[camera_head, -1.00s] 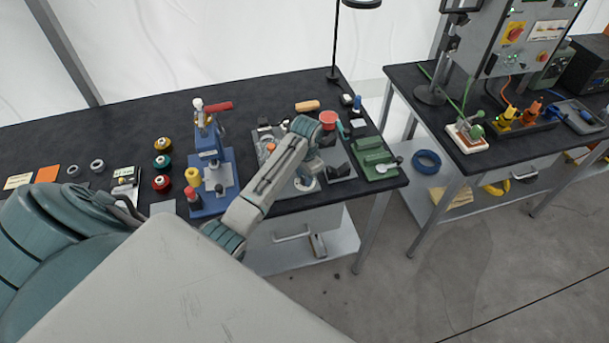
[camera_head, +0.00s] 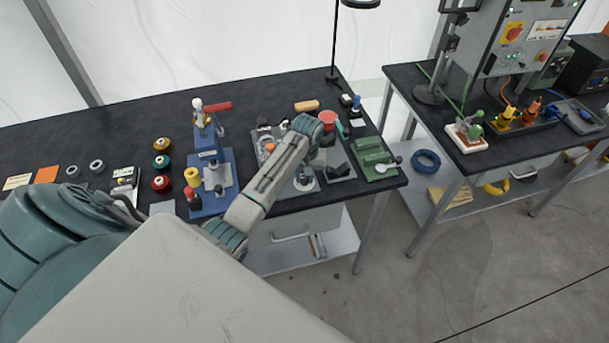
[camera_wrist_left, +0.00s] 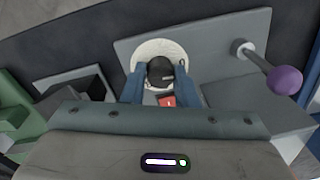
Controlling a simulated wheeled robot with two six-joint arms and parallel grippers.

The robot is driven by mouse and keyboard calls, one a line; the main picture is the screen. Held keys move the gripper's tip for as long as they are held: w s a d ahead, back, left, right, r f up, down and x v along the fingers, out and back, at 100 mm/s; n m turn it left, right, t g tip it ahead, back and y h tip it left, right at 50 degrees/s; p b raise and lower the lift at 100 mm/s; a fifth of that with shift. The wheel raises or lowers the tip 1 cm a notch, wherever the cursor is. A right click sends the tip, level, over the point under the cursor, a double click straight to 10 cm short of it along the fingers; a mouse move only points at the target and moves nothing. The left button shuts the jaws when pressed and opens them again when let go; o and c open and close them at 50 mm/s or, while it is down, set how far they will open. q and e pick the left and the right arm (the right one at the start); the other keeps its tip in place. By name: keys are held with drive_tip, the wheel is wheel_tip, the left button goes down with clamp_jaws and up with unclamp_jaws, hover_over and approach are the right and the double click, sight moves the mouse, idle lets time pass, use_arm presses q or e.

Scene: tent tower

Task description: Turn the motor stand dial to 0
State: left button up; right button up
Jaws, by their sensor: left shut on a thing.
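The motor stand's grey plate (camera_wrist_left: 212,50) fills the middle of the left wrist view. On it is a round white dial face (camera_wrist_left: 150,47) with a black dial knob (camera_wrist_left: 161,74). The blue fingers of my left gripper (camera_wrist_left: 158,82) are closed on the knob from both sides. A red marked part (camera_wrist_left: 166,101) shows just below the knob. The dial's markings are too small to read. In the head view the white dial (camera_head: 306,184) shows below my left wrist, at the table's right part. My right gripper is not in view.
A purple ball on a rod (camera_wrist_left: 285,80) stands close to the right of the dial. In the head view, a blue press (camera_head: 209,175) stands left of my forearm and a green box (camera_head: 375,160) to the right. A second table (camera_head: 460,120) stands beyond a gap.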

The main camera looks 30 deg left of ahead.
sight(306, 177)
use_arm(q)
drive_tip(key=shift+n, duration=0.6)
drive_tip(key=o, duration=1)
wheel_tip(306, 177, up, 8)
drive_tip(key=b, duration=0.3)
drive_tip(key=shift+w+d+r, duration=0.1)
drive_tip(key=shift+w+r, duration=0.05)
drive_tip(key=shift+r, duration=0.05)
drive_tip(key=shift+r+p, duration=1.3)
drive_tip(key=shift+p, duration=0.25)
drive_tip(key=shift+f, duration=0.1)
